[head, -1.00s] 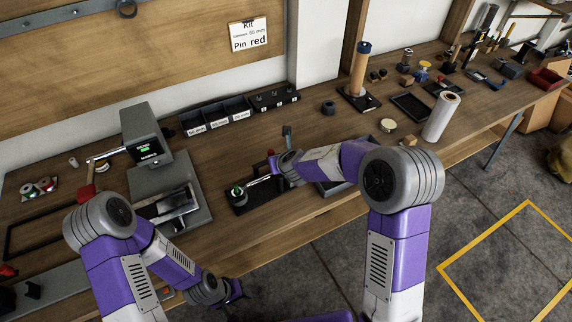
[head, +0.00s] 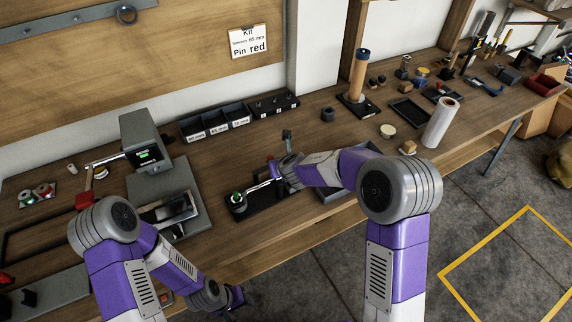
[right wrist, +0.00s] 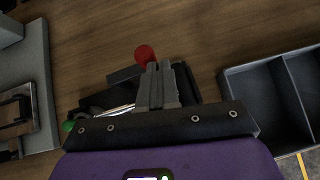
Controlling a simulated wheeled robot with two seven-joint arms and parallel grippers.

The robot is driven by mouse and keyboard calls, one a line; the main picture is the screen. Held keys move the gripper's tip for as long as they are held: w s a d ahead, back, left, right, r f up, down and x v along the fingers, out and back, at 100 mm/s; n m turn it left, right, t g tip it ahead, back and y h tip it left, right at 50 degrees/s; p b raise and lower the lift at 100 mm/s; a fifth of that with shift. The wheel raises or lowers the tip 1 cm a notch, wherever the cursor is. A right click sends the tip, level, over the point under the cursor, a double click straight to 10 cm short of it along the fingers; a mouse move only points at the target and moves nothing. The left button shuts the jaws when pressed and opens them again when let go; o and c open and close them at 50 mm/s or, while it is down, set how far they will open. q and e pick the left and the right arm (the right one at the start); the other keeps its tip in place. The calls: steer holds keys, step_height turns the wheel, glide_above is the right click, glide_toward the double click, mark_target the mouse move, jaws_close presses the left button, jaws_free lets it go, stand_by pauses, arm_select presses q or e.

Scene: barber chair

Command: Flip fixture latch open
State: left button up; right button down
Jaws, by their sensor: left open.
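The fixture is a dark base (head: 262,204) on the workbench, with a round green-topped part (head: 238,198) at its left end and a bright metal rod beside it. A red knob (head: 270,157) stands by the fixture's right end. The red knob also shows in the right wrist view (right wrist: 145,54), just past my right gripper's fingertips (right wrist: 166,66). These fingers look close together, beside the knob; whether they touch the latch is hidden. In the head view my right gripper (head: 288,170) is over the fixture's right end. My left gripper (head: 237,298) is open, low in front of the bench edge.
A grey press-like machine (head: 143,140) stands left of the fixture. Black labelled bins (head: 213,120) line the back. A dark divided tray (right wrist: 275,95) lies right of the fixture, partly behind my right arm. A white roll (head: 440,123) stands further right.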

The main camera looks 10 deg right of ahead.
steer(key=shift+s+d+f+b, duration=0.15)
steer(key=shift+s+d+b, duration=0.15)
steer(key=shift+s+d, duration=0.05)
arm_select(q)
steer(key=shift+s+d+r+p, duration=0.2)
steer(key=shift+s+r+p, duration=0.2)
steer(key=shift+p, duration=0.4)
arm_select(e)
steer(key=s+d+r, duration=0.5)
steer(key=s+r, duration=0.2)
steer(key=s, duration=0.2)
arm_select(q)
steer(key=shift+f, duration=0.1)
